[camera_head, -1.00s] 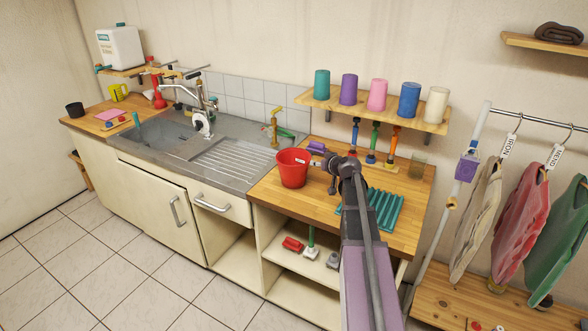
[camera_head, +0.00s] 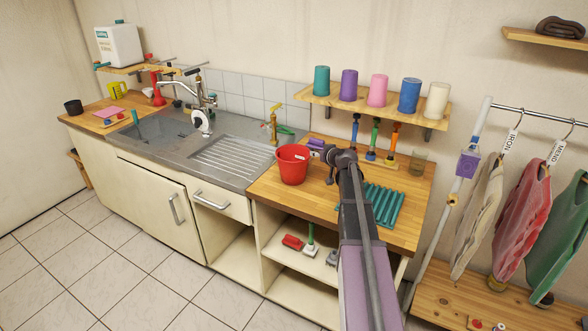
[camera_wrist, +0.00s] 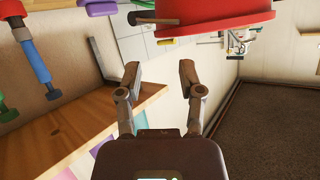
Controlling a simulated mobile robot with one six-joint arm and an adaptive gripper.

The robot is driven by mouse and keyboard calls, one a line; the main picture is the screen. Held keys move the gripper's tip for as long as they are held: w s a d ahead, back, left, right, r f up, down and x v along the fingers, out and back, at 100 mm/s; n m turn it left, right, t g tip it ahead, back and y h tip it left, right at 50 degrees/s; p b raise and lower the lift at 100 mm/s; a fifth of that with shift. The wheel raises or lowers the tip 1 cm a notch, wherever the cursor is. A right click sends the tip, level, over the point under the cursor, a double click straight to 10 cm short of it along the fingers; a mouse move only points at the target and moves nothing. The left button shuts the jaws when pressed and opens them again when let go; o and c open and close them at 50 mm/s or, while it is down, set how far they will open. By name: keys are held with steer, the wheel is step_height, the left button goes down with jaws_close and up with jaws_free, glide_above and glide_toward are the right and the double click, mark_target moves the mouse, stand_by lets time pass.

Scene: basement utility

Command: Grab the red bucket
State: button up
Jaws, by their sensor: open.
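The red bucket (camera_head: 292,168) stands upright on the wooden counter just right of the steel sink, in the head view. My gripper (camera_head: 326,160) is close to its right side, small and partly hidden by my own wrist there. In the wrist view my gripper (camera_wrist: 160,78) is open, its two fingers spread with nothing between them. The red bucket (camera_wrist: 205,14) shows at the top of that view, beyond the fingertips and cut off by the picture edge. Whether a fingertip touches it I cannot tell.
A teal ribbed mat (camera_head: 384,207) lies on the counter right of the bucket. A purple object (camera_head: 316,144) sits behind the gripper. A shelf (camera_head: 330,101) with several coloured cups hangs above. The sink (camera_head: 230,160) is to the left.

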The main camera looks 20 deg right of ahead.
mark_target(307, 149)
steer(key=shift+b+x, duration=0.55)
steer(key=shift+x, duration=1.55)
steer(key=shift+b+x, duration=0.85)
steer(key=shift+x, duration=1.8)
steer(key=shift+r, duration=0.1)
jaws_close()
